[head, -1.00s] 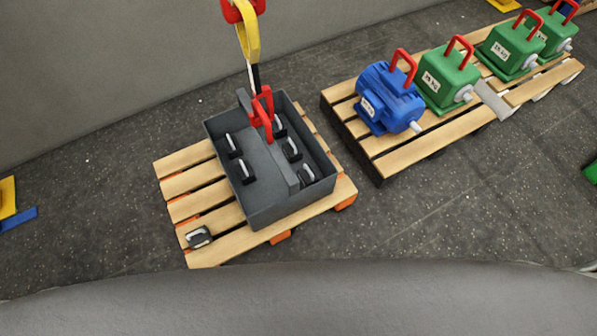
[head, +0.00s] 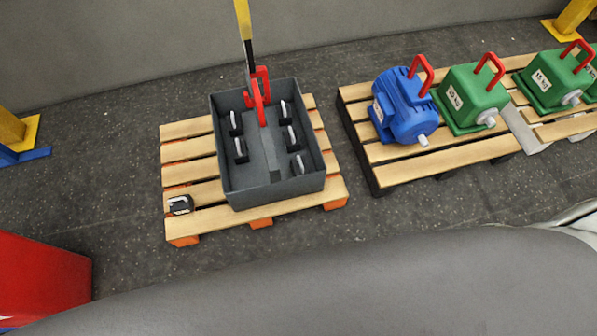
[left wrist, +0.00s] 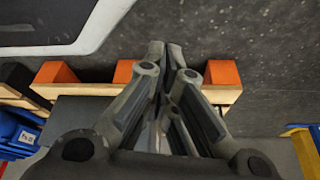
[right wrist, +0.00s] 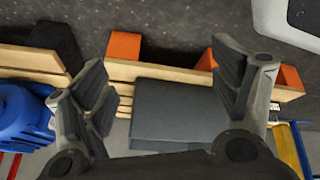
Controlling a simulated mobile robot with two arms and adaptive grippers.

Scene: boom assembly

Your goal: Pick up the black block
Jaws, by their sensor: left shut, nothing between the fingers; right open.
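A small black block (head: 180,204) with a pale handle on top sits on the front left corner of a wooden pallet (head: 190,130) in the head view. Several similar black blocks stand upright inside the dark grey bin (head: 275,193) on the same pallet. My left gripper (left wrist: 166,50) is shut and empty in the left wrist view, with pallet edge and floor beyond it. My right gripper (right wrist: 160,65) is open and empty in the right wrist view, its fingers spread in front of the grey bin's side (right wrist: 175,108). Neither gripper shows in the head view.
A red object (head: 40,275) stands at lower left. Dark floor lies between.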

